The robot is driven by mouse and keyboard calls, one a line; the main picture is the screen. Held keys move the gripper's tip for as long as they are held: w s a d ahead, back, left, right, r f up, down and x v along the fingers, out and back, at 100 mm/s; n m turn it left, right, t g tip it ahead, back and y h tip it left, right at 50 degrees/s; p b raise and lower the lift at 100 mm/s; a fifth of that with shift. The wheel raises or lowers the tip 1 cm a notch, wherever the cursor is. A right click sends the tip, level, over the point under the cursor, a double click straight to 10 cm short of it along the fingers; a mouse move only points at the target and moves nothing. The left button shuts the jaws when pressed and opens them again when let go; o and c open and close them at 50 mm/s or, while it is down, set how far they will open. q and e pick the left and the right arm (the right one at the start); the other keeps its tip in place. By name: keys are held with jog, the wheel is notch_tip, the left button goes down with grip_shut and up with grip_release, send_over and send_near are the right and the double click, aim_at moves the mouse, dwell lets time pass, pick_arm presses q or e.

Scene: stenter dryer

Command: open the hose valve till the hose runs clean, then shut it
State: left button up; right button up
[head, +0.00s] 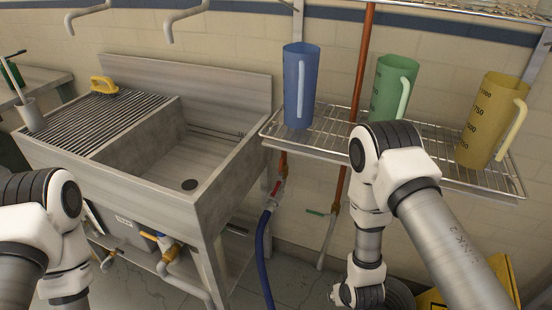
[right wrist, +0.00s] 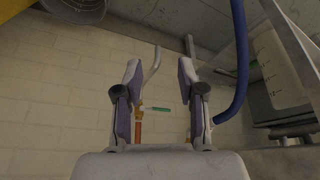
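A red-handled valve (head: 277,188) sits on a copper pipe below the wire shelf, with a blue hose (head: 262,240) hanging from it to the floor. The hose also shows in the right wrist view (right wrist: 241,70). To its right, a green-handled valve (head: 317,212) sits on another copper pipe above a pale grey spout. In the right wrist view the green handle (right wrist: 158,109) appears beyond and between my right gripper's fingers. My right gripper (right wrist: 158,72) is open and empty, apart from both valves; the head view hides most of it. My left gripper is out of view.
A steel sink (head: 145,165) with a ribbed drainboard and yellow brush (head: 104,86) stands left. Blue (head: 300,85), green (head: 388,85) and yellow (head: 490,118) jugs stand on the wire shelf (head: 335,142) above the valves. A yellow object (head: 503,275) stands lower right.

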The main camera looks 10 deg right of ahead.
jog(key=w+f+t+b, duration=0.35)
jog(key=w+b, duration=0.35)
jog(key=w, duration=0.9)
jog(key=t+b, duration=1)
jog(key=b, duration=1.4)
send_near(281, 164)
jog(key=w, duration=0.4)
jog(key=shift+y, duration=0.3)
jog(key=w+b, duration=0.2)
jog(key=w, duration=0.3)
jog(key=shift+w+d, duration=0.2)
jog(key=shift+w, duration=0.7)
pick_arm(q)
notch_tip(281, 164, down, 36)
pick_arm(e)
jog(key=shift+r, duration=0.1)
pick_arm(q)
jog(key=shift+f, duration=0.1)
pick_arm(e)
jog(key=shift+c, duration=0.2)
grip_shut()
